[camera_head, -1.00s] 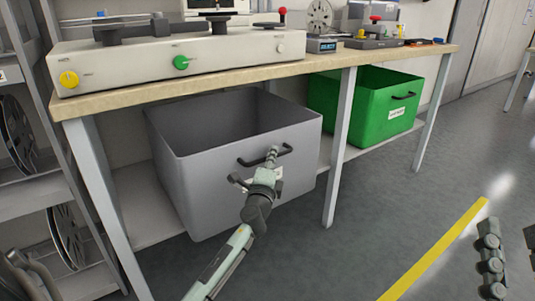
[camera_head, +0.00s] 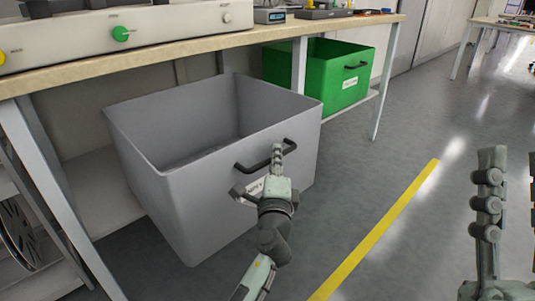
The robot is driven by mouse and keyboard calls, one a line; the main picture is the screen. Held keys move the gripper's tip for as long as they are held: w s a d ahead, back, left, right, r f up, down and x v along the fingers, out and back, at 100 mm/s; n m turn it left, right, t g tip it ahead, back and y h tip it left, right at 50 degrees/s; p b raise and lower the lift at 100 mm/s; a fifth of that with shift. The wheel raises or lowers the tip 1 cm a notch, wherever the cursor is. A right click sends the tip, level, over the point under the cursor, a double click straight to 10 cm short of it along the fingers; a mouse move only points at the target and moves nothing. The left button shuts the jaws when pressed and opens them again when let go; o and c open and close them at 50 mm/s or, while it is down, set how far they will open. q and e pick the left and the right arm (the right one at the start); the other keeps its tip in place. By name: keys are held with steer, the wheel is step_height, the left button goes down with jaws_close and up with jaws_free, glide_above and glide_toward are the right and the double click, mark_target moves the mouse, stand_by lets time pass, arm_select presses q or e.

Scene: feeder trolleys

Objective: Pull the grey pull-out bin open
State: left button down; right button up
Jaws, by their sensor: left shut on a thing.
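The grey pull-out bin (camera_head: 185,205) stands on the shelf under the workbench and juts well out past the bench's front edge. It is open at the top, and its inside looks empty. A dark handle (camera_head: 248,168) is on its front face. My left gripper (camera_head: 270,160) is at this handle and shut on it, with its hand in front of a partly hidden white label. My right gripper (camera_head: 490,165) is at the right edge of the view, away from the bin, and only partly in view.
A green bin (camera_head: 320,85) with a handle and label sits farther right under the bench (camera_head: 215,40). A bench leg (camera_head: 299,66) stands between the bins. The grey floor on the right is clear, with a yellow line (camera_head: 375,230). A rack with reels (camera_head: 15,235) is at left.

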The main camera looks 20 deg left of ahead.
arm_select(q)
steer(key=shift+d, duration=0.15)
steer(key=c, duration=1.6)
jaws_free()
steer(key=shift+o, duration=0.2)
steer(key=shift+r, duration=0.1)
